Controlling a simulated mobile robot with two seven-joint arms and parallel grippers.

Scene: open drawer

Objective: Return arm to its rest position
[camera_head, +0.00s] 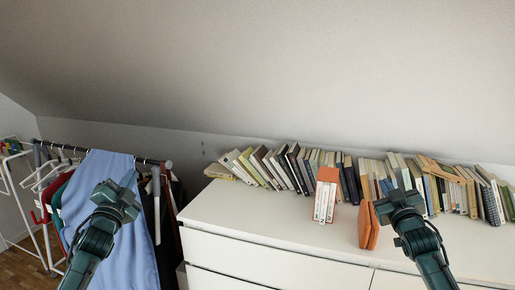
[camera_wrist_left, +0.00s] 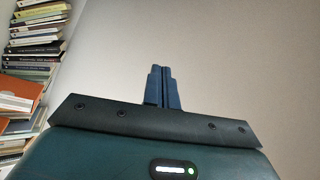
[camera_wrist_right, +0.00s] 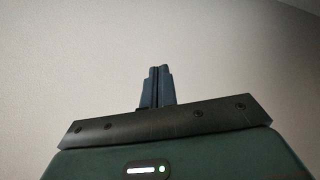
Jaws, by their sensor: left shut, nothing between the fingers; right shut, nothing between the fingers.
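My left gripper (camera_head: 117,193) is raised in front of the clothes rack at the left of the head view. In the left wrist view its fingers (camera_wrist_left: 162,86) are together and hold nothing. My right gripper (camera_head: 398,199) is raised in front of the white dresser, at the right of the head view. In the right wrist view its fingers (camera_wrist_right: 156,86) are together and empty, with only plain wall behind them. The white dresser (camera_head: 265,218) stands in the middle and right. The drawer fronts that show look closed; its right front is partly hidden by my right arm.
A long row of books (camera_head: 290,168) leans along the back of the dresser top. An orange and white box (camera_head: 326,195) and an orange book (camera_head: 368,226) stand nearer the front. A clothes rack with a blue cloth (camera_head: 97,190) is at left. A sloped wall (camera_head: 250,70) rises behind.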

